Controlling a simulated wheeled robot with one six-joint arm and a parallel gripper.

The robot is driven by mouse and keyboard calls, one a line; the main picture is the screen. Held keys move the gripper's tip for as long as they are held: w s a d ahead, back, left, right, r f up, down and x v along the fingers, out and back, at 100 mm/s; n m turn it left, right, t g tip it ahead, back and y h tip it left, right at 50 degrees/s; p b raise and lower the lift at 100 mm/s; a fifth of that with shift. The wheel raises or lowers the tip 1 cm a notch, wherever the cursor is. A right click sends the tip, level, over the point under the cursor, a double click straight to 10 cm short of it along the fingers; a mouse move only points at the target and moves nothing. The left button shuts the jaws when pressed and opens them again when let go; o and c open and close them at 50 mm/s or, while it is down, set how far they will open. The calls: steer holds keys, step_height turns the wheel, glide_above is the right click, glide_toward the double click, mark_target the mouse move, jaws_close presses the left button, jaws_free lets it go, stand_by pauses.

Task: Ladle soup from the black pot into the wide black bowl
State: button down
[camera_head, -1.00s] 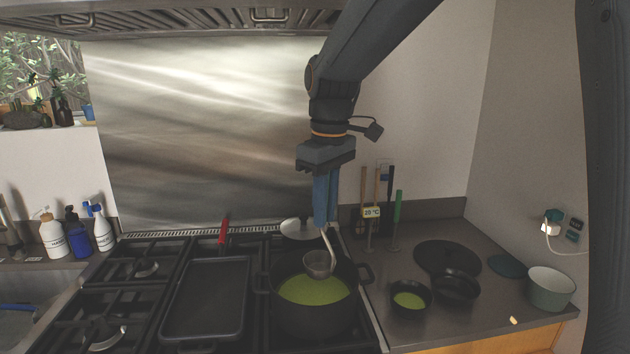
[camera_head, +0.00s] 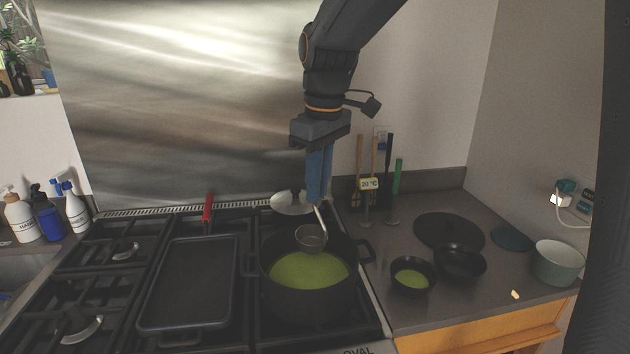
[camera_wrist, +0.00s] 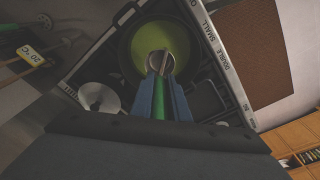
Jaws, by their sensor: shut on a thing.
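The black pot (camera_head: 318,303) stands on the stove's right side, holding green soup; the soup also shows in the wrist view (camera_wrist: 180,35). My gripper (camera_head: 317,197), with blue fingers, is shut on the metal ladle (camera_head: 311,238). The ladle hangs over the far part of the pot, its cup seemingly above the soup. In the wrist view a green strip, seemingly its handle, lies between my fingers (camera_wrist: 160,85). I cannot tell whether the cup holds soup. The wide black bowl (camera_head: 460,264) is on the right counter and looks empty. A smaller black bowl (camera_head: 412,289) left of it holds green soup.
A dark tray pan (camera_head: 190,283) with a red handle is left of the pot. Utensils (camera_head: 375,185) stand at the back wall. A black disc (camera_head: 449,231) and pale green pot (camera_head: 558,263) are on the counter.

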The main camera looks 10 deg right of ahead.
steer(key=shift+w+a+f+b, duration=0.15)
steer(key=shift+f+b, duration=0.75)
steer(key=shift+f, duration=1.1)
steer(key=shift+w+a+f+b, duration=0.1)
steer(key=shift+f+b, duration=0.85)
steer(key=shift+f, duration=1.1)
steer(key=shift+w+a+f+b, duration=0.15)
steer(key=shift+f+b, duration=0.75)
steer(key=shift+f, duration=1.1)
steer(key=shift+d, duration=0.1)
steer(key=shift+r+p, duration=4.45)
steer(key=shift+r, duration=3.3)
steer(key=shift+d, duration=0.1)
